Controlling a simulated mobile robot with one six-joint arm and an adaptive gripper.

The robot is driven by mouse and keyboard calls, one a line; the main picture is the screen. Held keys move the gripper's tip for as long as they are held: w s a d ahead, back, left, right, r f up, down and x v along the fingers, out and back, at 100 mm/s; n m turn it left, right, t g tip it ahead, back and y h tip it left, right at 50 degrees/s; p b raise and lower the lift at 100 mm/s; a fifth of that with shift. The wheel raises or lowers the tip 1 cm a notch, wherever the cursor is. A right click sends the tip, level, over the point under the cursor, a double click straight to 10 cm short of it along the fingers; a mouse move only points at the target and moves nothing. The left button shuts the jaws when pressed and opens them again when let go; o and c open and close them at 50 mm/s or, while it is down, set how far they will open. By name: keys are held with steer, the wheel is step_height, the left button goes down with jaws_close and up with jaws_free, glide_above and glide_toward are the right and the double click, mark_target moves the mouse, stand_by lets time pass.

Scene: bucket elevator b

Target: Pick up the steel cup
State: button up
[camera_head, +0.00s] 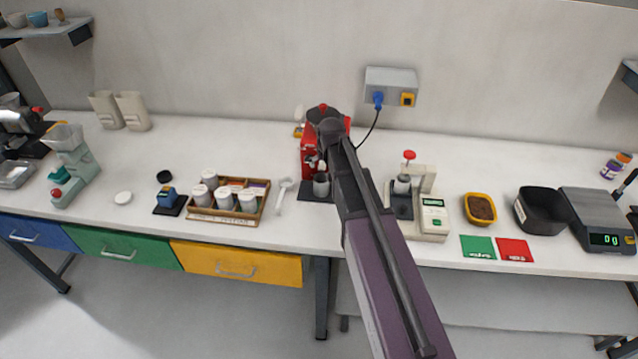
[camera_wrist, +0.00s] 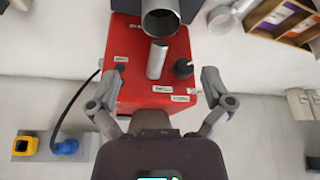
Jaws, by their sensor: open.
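The steel cup (camera_head: 321,186) stands on the dark base at the front of a red machine (camera_head: 309,158), left of my arm in the head view. In the wrist view the cup (camera_wrist: 161,17) is at the top edge, partly cut off, with its round mouth visible. A steel spout (camera_wrist: 157,59) of the red machine (camera_wrist: 150,90) shows just below it. My gripper (camera_wrist: 160,80) is open and empty, its fingers spread to either side of the machine's front in that view. The cup lies beyond the fingertips, apart from them. My arm covers part of the machine in the head view.
A wooden tray of white jars (camera_head: 222,219) and a white spoon-like tool (camera_head: 282,195) lie left of the cup. A pale device with a green display (camera_head: 432,221) stands right of my arm. A wall socket box (camera_head: 391,82) with a blue plug and cable is behind.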

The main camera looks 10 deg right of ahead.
steer(key=shift+f, duration=0.15)
steer(key=b, duration=0.8)
glide_toward(322, 181)
steer(key=shift+s+a+f, duration=0.15)
steer(key=shift+f, duration=0.3)
steer(key=shift+s+a+f, duration=0.15)
steer(key=shift+s+f, duration=0.05)
steer(key=shift+f, duration=0.2)
steer(key=shift+f, duration=0.1)
steer(key=shift+b+x, duration=2.45)
steer(key=shift+x, duration=0.05)
steer(key=c, duration=1.1)
